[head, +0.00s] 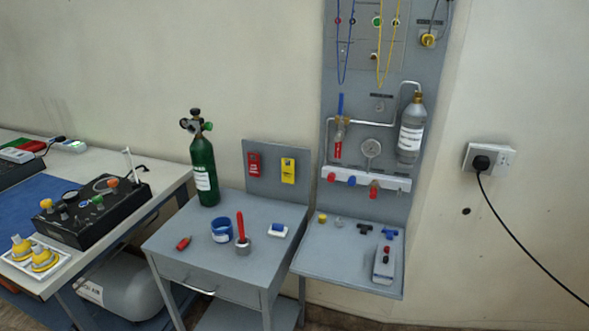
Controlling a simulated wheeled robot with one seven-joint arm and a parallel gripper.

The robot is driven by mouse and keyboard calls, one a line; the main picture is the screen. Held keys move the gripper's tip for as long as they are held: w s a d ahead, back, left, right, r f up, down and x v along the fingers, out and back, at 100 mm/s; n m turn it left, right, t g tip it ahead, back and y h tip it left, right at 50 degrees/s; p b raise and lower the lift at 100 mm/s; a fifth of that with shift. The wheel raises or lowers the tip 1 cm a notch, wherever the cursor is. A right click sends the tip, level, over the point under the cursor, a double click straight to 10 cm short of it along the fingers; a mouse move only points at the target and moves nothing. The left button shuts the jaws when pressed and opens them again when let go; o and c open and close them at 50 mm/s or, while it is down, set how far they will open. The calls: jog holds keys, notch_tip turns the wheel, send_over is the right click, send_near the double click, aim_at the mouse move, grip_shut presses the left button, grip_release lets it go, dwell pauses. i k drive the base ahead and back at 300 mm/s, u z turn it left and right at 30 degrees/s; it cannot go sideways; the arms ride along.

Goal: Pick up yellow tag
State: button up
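The yellow tag (288,171) hangs on the upright grey panel (269,149) at the back of the small grey table. A red tag (254,165) hangs on the same panel, to the left of the yellow tag. The yellow tag looks upright and unobstructed, with dark print too small to read. My gripper is not in view.
A green cylinder (204,172) stands on the small table (198,231), left of the panel. A blue cup (221,231), a red-handled tool in a grey holder (242,241) and small parts lie in front. A grey wall board (364,209) with fittings stands to the right.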

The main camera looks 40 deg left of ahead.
aim_at(288, 172)
jog(key=u, duration=2.15)
jog(key=i, duration=1.4)
jog(key=z, duration=0.5)
